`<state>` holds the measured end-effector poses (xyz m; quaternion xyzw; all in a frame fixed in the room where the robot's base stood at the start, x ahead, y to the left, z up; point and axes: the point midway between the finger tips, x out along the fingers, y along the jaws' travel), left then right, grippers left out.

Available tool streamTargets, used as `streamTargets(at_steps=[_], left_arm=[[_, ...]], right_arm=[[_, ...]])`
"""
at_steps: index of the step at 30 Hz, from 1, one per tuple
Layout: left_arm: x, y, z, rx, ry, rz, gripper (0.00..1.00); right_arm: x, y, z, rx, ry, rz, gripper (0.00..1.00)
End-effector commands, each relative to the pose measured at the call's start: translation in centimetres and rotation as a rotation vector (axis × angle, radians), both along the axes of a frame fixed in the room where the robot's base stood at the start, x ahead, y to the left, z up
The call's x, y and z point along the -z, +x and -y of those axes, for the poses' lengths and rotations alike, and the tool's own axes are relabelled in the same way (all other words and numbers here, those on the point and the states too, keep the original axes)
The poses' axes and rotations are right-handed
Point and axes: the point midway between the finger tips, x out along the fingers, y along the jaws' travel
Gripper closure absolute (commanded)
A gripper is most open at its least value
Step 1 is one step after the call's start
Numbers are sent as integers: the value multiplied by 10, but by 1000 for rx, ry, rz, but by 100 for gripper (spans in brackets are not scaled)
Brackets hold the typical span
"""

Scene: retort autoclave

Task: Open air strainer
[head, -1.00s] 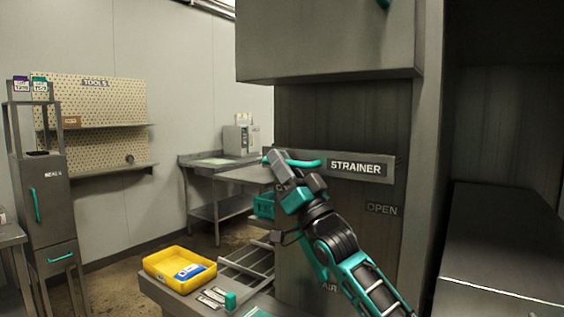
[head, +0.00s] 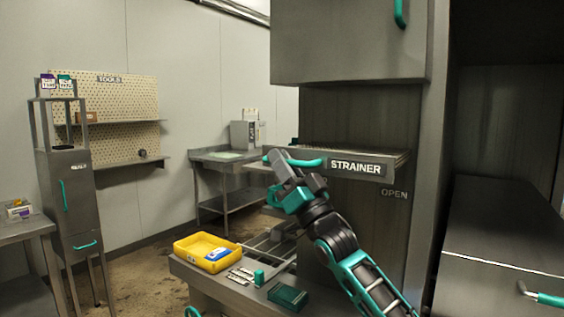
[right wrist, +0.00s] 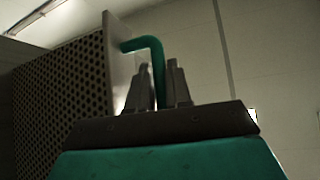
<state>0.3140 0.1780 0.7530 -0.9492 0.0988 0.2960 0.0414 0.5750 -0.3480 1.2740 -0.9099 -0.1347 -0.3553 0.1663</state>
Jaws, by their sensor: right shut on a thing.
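The air strainer is a drawer with a grey front plate (head: 357,167) marked STRAINER and a teal handle at its left end (head: 306,163). In the head view it stands out from the cabinet, with a strip of its top edge showing behind the plate. My right gripper (head: 276,159) is shut on the teal handle. In the right wrist view both fingers (right wrist: 158,82) stand either side of the bent handle (right wrist: 146,43), and the strainer's dark perforated side (right wrist: 62,95) shows at left. My left gripper is not in view.
A bench below holds a yellow tray (head: 190,246), several small metal pieces and a teal box (head: 288,296). A steel table (head: 238,157) and a pegboard (head: 115,105) are behind at left. A grey block (head: 505,235) stands at right. Floor at left is partly free.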

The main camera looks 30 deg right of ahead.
Motion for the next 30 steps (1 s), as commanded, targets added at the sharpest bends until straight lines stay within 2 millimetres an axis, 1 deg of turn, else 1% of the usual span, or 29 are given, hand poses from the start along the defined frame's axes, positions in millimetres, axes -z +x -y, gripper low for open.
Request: streamTargets(at_steps=[13,14,19,26,30], left_arm=[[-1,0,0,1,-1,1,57],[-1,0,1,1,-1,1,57],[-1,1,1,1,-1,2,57],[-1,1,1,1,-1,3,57],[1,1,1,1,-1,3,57]], right_arm=[[0,0,0,0,0,1,100],[0,0,0,0,0,1,78],[0,0,0,0,0,1,62],[0,0,0,1,0,1,61],[6,-5,1,0,0,-1,61]])
